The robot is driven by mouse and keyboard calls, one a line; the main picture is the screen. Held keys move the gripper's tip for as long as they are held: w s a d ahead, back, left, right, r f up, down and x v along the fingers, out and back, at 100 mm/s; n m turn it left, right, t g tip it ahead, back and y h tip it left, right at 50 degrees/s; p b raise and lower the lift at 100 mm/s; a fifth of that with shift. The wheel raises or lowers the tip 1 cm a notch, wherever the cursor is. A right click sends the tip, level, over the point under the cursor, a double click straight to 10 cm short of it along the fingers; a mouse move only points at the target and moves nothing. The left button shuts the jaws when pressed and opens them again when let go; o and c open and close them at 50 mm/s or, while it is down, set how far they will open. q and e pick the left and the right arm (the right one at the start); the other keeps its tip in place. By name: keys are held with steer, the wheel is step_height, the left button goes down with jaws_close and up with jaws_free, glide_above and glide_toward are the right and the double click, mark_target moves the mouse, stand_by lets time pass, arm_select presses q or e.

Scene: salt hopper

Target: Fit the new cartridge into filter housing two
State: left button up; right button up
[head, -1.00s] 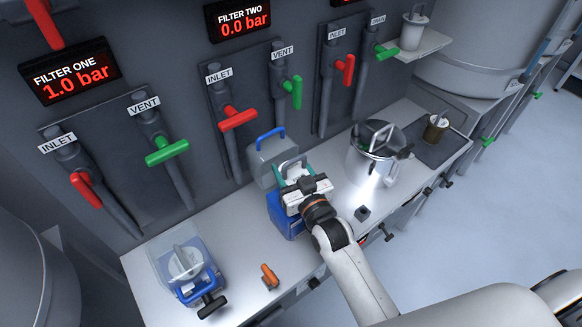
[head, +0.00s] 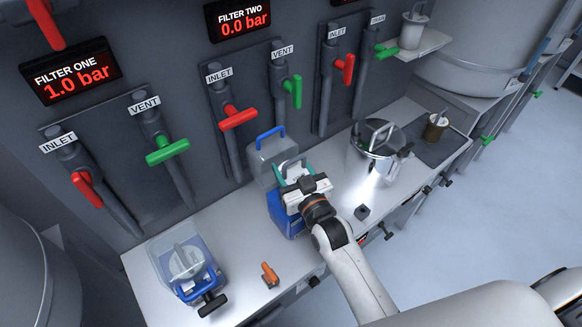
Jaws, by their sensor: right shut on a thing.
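Filter housing two is an open blue base (head: 283,218) on the bench, below the FILTER TWO display. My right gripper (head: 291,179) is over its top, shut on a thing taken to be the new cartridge. The gripper hides most of it. Some white and teal shows around the fingers, but I cannot tell how deep it sits. A clear cover with a blue handle (head: 269,150) stands just behind the base. A brown cartridge (head: 436,127) stands on a dark tray at the right. My left gripper is not in view.
The closed filter one housing (head: 186,265) stands at the left, with an orange tool (head: 270,275) to its right. A steel pot (head: 375,160) and a small dark block (head: 362,212) are right of my gripper. A white cartridge (head: 412,32) stands on the wall shelf (head: 432,42).

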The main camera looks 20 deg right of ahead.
steer(key=shift+f+b, duration=2.4)
steer(key=shift+f, duration=1.3)
steer(key=o, duration=1.2)
steer(key=shift+f, duration=0.1)
steer(key=o, duration=0.4)
steer(key=shift+s+f, duration=0.15)
steer(key=shift+f, duration=0.1)
steer(key=shift+s+d+p, duration=0.2)
steer(key=shift+s+p, duration=0.5)
steer(key=shift+s, duration=0.75)
steer(key=shift+s+d+r+p, duration=0.15)
steer(key=shift+s+p, duration=0.15)
steer(key=shift+s, duration=0.4)
steer(key=shift+s+d+r+p, duration=0.15)
steer(key=shift+s+p, duration=0.15)
steer(key=shift+s, duration=0.4)
